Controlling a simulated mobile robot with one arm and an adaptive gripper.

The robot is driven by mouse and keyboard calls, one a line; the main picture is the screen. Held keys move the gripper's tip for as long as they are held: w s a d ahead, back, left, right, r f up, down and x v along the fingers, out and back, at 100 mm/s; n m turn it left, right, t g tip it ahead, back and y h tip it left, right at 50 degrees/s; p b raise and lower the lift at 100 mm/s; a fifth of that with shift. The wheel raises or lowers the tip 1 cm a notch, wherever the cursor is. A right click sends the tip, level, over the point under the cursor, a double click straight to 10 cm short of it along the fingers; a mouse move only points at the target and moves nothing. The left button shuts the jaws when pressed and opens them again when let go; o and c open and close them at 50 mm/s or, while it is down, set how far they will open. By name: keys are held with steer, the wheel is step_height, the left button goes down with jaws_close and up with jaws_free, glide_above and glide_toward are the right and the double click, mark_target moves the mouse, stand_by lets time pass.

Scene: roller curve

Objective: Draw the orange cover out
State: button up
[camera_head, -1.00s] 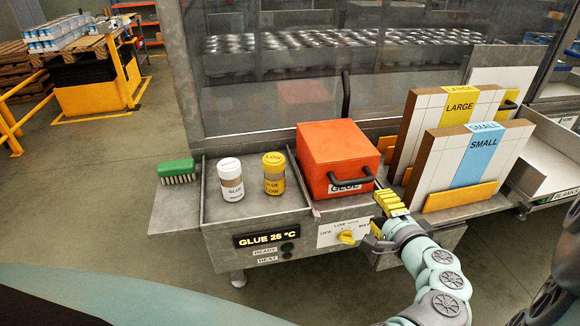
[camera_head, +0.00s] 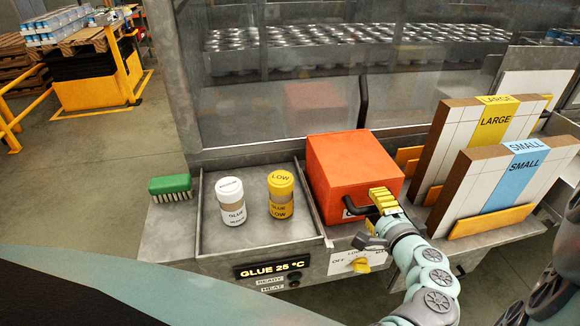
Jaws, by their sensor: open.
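The orange cover (camera_head: 345,165) is a box-shaped lid marked GLUE, sitting on the right part of the metal glue unit. Its black bar handle (camera_head: 357,207) is on the front face, partly hidden by my gripper. My gripper (camera_head: 383,201), with yellow fingers, is at the right part of the handle, in front of the cover. It is open; whether the fingers touch the handle or straddle it cannot be told.
A white glue jar (camera_head: 230,202) and a yellow LOW jar (camera_head: 281,195) stand in the tray left of the cover. A green brush (camera_head: 170,187) lies farther left. LARGE (camera_head: 480,130) and SMALL (camera_head: 510,180) panels stand close on the right. A yellow knob (camera_head: 361,265) is below.

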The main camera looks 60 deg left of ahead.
steer(key=shift+o, duration=0.4)
jaws_close()
steer(key=shift+d, duration=0.1)
